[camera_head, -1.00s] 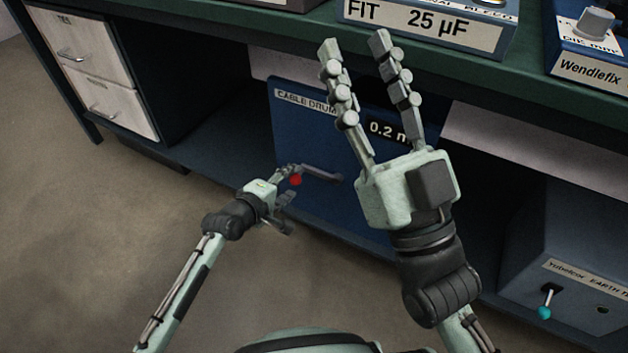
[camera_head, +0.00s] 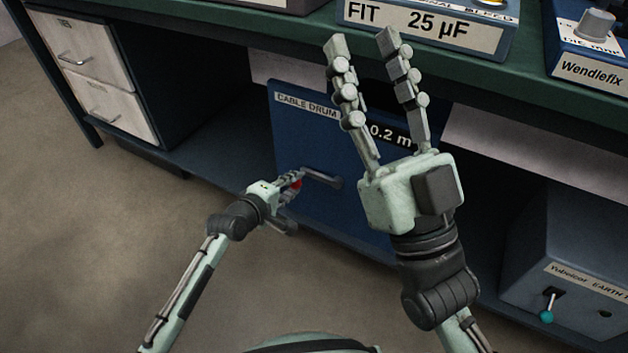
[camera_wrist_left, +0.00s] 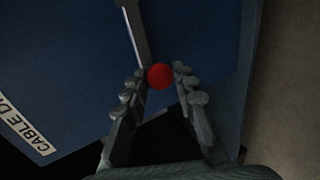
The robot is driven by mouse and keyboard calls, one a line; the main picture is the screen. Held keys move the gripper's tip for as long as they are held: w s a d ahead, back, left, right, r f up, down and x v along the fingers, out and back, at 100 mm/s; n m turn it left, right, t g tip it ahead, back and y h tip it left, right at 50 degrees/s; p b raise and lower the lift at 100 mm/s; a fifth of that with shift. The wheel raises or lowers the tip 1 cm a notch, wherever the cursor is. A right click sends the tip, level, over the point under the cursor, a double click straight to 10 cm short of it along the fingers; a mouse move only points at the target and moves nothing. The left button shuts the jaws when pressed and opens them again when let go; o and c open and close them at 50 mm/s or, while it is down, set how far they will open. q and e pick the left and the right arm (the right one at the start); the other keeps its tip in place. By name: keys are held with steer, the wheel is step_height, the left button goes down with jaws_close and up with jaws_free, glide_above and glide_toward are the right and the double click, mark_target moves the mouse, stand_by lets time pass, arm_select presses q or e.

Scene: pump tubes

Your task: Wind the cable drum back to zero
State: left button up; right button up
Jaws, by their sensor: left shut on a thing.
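The blue cable drum box (camera_head: 300,135) stands on the low shelf under the bench, with a label "CABLE DRUM". Its display (camera_head: 388,133) reads "0.2 m", partly hidden behind my right gripper. A grey crank (camera_head: 322,177) sticks out from its front and ends in a red knob (camera_head: 297,184). My left gripper (camera_head: 293,185) is shut on the red knob; in the left wrist view the knob (camera_wrist_left: 160,76) sits between the fingertips. My right gripper (camera_head: 362,45) is open and empty, raised in front of the box and bench edge.
A box labelled "25 µF" (camera_head: 430,25) and a Wendlefix box (camera_head: 590,65) stand on the bench top. White drawers (camera_head: 90,75) are at the left. The floor at left is clear.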

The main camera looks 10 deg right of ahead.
arm_select(q)
steer(key=shift+s+f+b, duration=0.1)
steer(key=shift+f+b, duration=0.2)
steer(key=shift+f, duration=0.7)
steer(key=shift+s+d+f+b, duration=0.2)
steer(key=shift+f+b, duration=0.1)
steer(key=shift+f, duration=0.65)
steer(key=shift+s+d+f, duration=0.2)
steer(key=shift+f, duration=0.35)
